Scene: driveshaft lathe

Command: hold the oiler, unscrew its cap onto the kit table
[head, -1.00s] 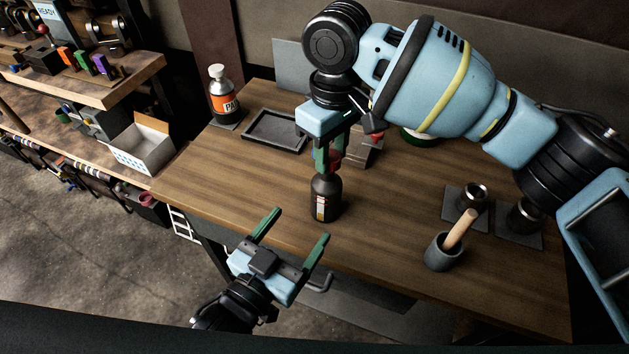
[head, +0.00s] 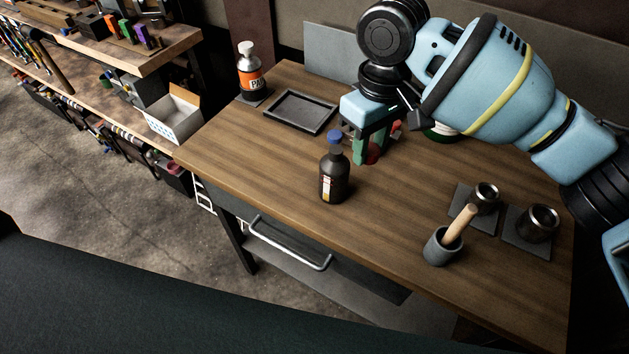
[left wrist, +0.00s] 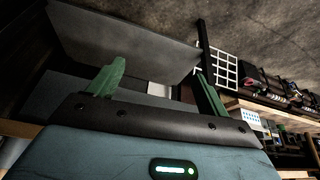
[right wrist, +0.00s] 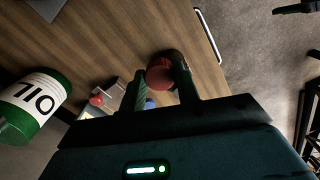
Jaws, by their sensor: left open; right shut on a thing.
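The oiler, a dark bottle with a pale label (head: 334,180), stands upright on the wooden kit table (head: 290,205); its top (head: 334,138) shows blue. My right gripper (head: 372,148) is right of and behind the oiler, apart from it, shut on a red rounded cap (head: 373,153). The red cap also shows between the fingers in the right wrist view (right wrist: 160,72). My left gripper (left wrist: 150,85) is open and empty in the left wrist view, facing a grey panel; it is out of the head view.
A black tray (head: 270,107) and an orange-labelled bottle (head: 250,80) stand at the back left. A white-green OIL container (right wrist: 35,100) is behind my right arm. A cup with a wooden handle (head: 437,250) and metal cups (head: 540,222) are at right. The front middle is clear.

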